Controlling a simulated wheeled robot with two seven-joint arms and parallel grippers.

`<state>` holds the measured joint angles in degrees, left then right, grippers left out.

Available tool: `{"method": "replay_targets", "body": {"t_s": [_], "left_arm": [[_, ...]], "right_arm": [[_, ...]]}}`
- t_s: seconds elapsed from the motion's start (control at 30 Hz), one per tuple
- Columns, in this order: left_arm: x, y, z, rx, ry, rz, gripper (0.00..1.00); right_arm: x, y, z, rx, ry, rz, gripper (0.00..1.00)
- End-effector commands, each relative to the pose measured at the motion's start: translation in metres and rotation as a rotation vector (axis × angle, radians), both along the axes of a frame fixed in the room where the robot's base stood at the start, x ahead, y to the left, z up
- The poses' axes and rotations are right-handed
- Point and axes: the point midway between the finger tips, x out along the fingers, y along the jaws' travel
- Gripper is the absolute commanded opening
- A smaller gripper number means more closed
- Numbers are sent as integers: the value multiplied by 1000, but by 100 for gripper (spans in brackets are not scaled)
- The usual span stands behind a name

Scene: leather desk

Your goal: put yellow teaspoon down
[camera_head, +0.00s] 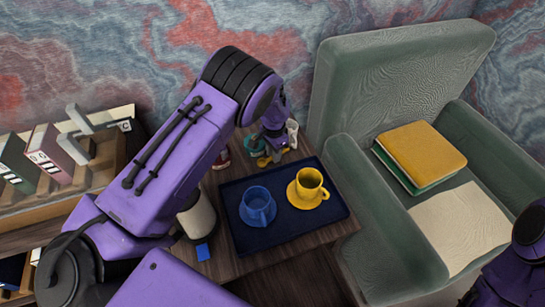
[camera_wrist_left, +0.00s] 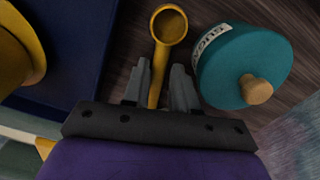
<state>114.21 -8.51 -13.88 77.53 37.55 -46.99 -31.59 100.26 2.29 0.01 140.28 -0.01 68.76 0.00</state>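The yellow teaspoon (camera_wrist_left: 169,25) shows in the left wrist view, its round bowl beyond my fingertips and its handle running back between them. My left gripper (camera_wrist_left: 161,75) has its fingers close on both sides of the handle and appears shut on it. In the head view my left gripper (camera_head: 275,143) is low at the back of the side table, behind the tray, and a small part of the teaspoon (camera_head: 263,161) shows under it. Whether the spoon touches the table is unclear. My right gripper's fingers are out of view.
A teal jar with a wooden knob (camera_wrist_left: 243,65) stands close right of the spoon. The dark blue tray (camera_head: 288,232) holds a blue cup (camera_head: 257,207) and a yellow cup (camera_head: 309,183) on a saucer. A green armchair (camera_head: 395,240) stands right of the table.

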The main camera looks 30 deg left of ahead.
Motion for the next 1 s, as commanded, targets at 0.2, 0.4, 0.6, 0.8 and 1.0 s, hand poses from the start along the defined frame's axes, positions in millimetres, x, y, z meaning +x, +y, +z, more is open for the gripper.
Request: {"method": "replay_targets", "body": {"t_s": [0.2,0.4,0.6,0.8,1.0], "left_arm": [[1,0,-2,-1,-2,2,12],[1,-1,-2,-1,-2,2,0],[0,-1,-1,-2,-1,2,0],[1,-1,17,-2,-4,3,0],[-18,-13,60,-1,-5,1,0]], "right_arm": [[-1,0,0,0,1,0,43],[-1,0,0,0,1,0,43],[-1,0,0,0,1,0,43],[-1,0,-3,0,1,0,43],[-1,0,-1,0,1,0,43]]}}
